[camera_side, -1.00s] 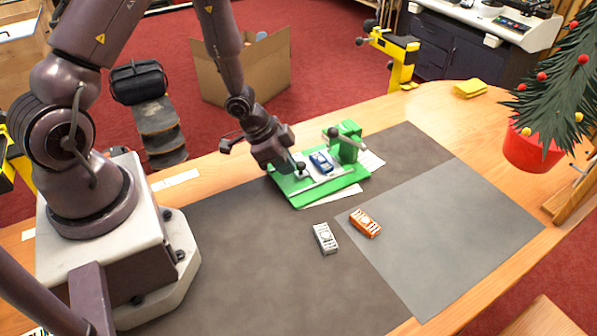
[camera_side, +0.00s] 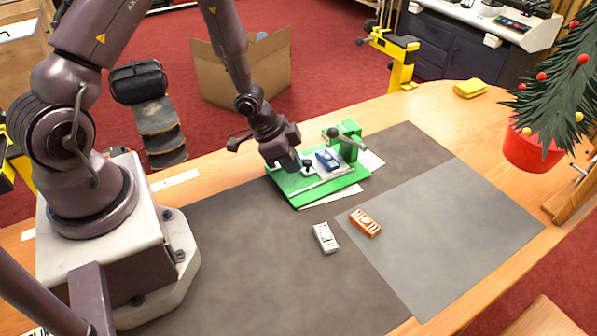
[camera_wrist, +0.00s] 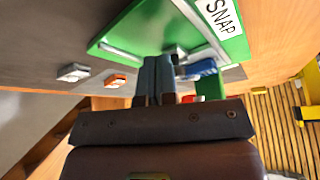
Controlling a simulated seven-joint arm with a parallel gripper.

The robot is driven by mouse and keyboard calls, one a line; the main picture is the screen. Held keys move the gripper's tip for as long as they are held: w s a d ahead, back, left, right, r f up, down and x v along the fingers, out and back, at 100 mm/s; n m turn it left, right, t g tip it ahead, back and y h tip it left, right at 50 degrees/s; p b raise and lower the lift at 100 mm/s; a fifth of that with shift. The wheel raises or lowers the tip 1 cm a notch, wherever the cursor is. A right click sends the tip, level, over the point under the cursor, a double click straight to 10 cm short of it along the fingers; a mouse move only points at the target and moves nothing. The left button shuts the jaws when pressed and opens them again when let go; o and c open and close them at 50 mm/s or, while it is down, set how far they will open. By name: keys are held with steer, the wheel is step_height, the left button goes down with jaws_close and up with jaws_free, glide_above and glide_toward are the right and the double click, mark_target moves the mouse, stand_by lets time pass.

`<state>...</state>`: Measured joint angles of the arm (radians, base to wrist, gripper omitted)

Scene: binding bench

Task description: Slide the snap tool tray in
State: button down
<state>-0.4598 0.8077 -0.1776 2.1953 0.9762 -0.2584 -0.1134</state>
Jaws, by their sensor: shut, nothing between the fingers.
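The green snap tool (camera_side: 325,190) lies on the dark mat, with a green upright block (camera_side: 345,138) and a dark-knobbed lever at its right end. Its pale tray (camera_side: 333,172) carries a blue piece (camera_side: 327,159) and sits close beside the block. A dark knob (camera_side: 307,163) stands at the tray's left end. My gripper (camera_side: 293,166) is shut and empty, low over the tool, just left of the knob; I cannot tell whether it touches. In the wrist view, the fingers (camera_wrist: 155,75) hide part of the tray, and the blue piece (camera_wrist: 202,68) shows beside them.
A grey car-like piece (camera_side: 326,238) and an orange one (camera_side: 365,222) lie on the mat in front of the tool. White paper shows under the tool's edges. A potted tree (camera_side: 535,150) stands at the far right.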

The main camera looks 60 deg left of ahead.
steer(key=shift+w, duration=0.15)
steer(key=shift+s, duration=0.2)
steer(key=shift+s+r, duration=0.1)
steer(key=shift+s, duration=0.3)
step_height(320, 180, up, 10)
stand_by(0.9)
